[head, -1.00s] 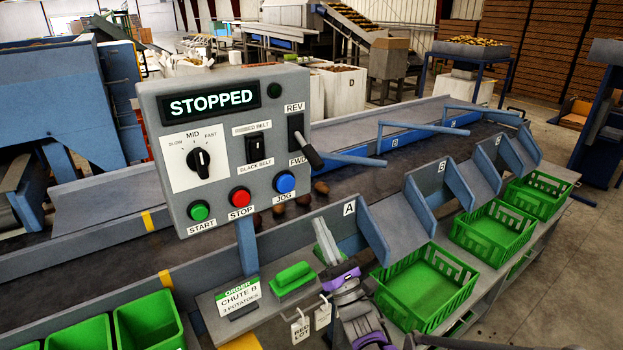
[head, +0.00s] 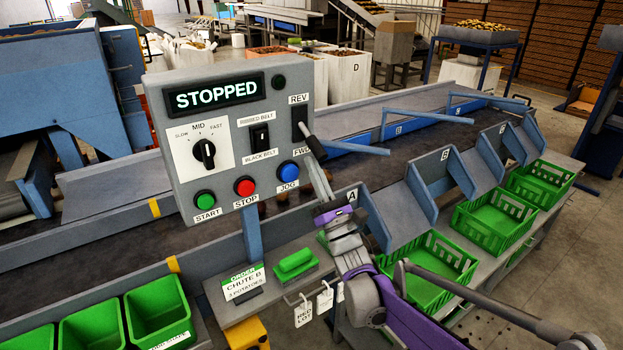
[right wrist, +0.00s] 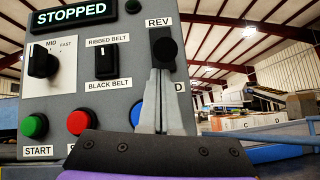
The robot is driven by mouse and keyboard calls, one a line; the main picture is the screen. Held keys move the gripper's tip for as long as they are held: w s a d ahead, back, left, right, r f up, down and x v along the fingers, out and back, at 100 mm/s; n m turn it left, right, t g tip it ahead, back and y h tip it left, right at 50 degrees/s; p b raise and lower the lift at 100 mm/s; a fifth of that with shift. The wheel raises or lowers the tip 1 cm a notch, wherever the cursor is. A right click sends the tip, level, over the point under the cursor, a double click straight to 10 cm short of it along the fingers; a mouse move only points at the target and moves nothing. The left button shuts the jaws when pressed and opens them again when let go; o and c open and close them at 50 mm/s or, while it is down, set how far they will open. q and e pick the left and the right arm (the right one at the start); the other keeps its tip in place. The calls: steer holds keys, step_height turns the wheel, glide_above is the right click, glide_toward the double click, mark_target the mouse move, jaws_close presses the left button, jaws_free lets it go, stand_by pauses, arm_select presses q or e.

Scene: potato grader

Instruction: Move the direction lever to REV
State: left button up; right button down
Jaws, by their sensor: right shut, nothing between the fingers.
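The direction lever's slot (head: 299,118) is on the right of the grey control panel (head: 190,145), with REV above and FWD below. In the right wrist view the lever's dark round knob (right wrist: 165,50) shows just under the REV label. My right gripper (head: 305,132) is shut and empty, its fingers pointing up in front of the slot. In the right wrist view its fingertips (right wrist: 163,74) are right below the knob, at or near contact; I cannot tell which. The fingers partly cover the lever and the FWD label. My left gripper is not in view.
The panel's screen (head: 217,92) reads STOPPED. The JOG button (head: 289,169), STOP button (head: 245,186) and START button (head: 205,200) sit beside my right fingers and left of them. Green crates (head: 432,268) stand right.

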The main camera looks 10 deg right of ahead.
mark_target(323, 159)
steer(key=shift+d+r, duration=0.1)
steer(key=shift+r, duration=0.1)
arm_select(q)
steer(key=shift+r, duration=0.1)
arm_select(e)
steer(key=shift+s, duration=0.1)
steer(key=shift+s+d+r+g+p, duration=0.1)
steer(key=shift+s+r+g+p, duration=0.15)
steer(key=shift+r+g+p, duration=0.35)
steer(key=shift+s+d+r+g+p, duration=0.1)
steer(key=shift+s+r+g+p, duration=0.25)
steer(key=shift+p, duration=0.5)
steer(key=r+g+p, duration=0.2)
steer(key=p, duration=0.1)
steer(key=s+r+g+h+p, duration=0.1)
steer(key=shift+s+d+r+n+g+p, duration=0.1)
steer(key=shift+d+r+n+g+p, duration=0.1)
steer(key=shift+d+n+g+p, duration=0.15)
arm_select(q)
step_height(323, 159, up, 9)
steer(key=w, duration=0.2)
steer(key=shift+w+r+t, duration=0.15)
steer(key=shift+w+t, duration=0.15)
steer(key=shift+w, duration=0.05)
arm_select(e)
steer(key=shift+s+r+g+h, duration=0.15)
steer(key=shift+r+g+h, duration=0.65)
steer(key=shift+r+g, duration=1.4)
steer(key=shift+r, duration=0.1)
